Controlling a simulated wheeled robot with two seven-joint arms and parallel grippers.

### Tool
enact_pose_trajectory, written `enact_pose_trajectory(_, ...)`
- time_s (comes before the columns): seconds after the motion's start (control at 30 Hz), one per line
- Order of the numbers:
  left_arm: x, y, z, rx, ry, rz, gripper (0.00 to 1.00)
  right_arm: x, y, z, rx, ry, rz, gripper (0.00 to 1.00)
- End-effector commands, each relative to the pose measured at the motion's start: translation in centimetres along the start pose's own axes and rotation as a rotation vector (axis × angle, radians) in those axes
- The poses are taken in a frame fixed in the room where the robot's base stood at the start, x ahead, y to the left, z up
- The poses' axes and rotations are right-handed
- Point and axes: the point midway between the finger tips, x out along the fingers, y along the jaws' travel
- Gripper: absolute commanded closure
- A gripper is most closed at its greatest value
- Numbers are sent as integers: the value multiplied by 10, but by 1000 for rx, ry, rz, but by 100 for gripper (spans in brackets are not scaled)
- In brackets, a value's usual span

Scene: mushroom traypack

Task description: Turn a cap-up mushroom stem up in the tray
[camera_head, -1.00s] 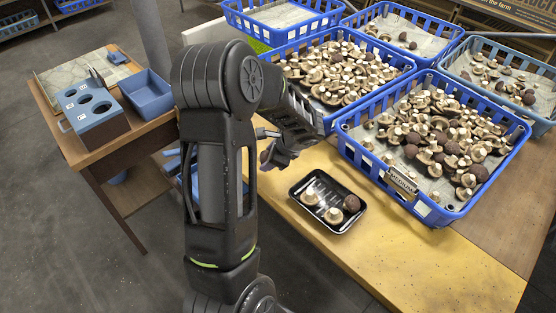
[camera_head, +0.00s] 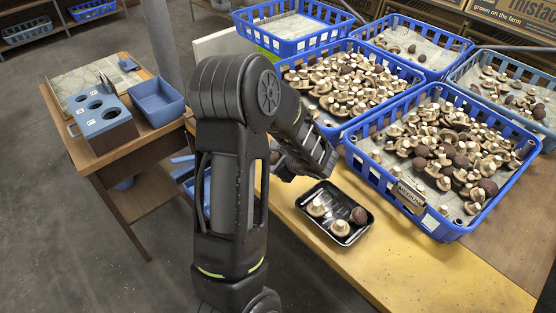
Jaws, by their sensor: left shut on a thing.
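The black tray (camera_head: 318,233) sits on the yellow table. It holds two pale mushrooms with stems up, one at the left (camera_head: 316,208) and one at the front (camera_head: 340,228). A dark brown mushroom (camera_head: 358,215) lies cap up at its right. My left gripper (camera_head: 284,170) is just beyond the tray's far left corner, above the table. My right gripper is not in view.
A blue crate marked MEDIUM (camera_head: 452,228), full of mushrooms, stands right of the tray. Another full blue crate (camera_head: 408,92) is behind. A side table (camera_head: 95,160) with a blue holed block (camera_head: 103,118) is at left. The yellow table front is clear.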

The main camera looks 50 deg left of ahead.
Motion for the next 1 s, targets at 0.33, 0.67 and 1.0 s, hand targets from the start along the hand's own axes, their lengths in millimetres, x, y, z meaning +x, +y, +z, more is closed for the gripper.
enact_pose_trajectory(0.33,22,11,-21,0,0,1,71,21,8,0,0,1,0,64)
enact_pose_trajectory(0.67,31,16,-30,-1,0,0,71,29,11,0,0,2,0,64)
enact_pose_trajectory(1.0,31,16,-30,-1,0,0,71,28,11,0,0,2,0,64)
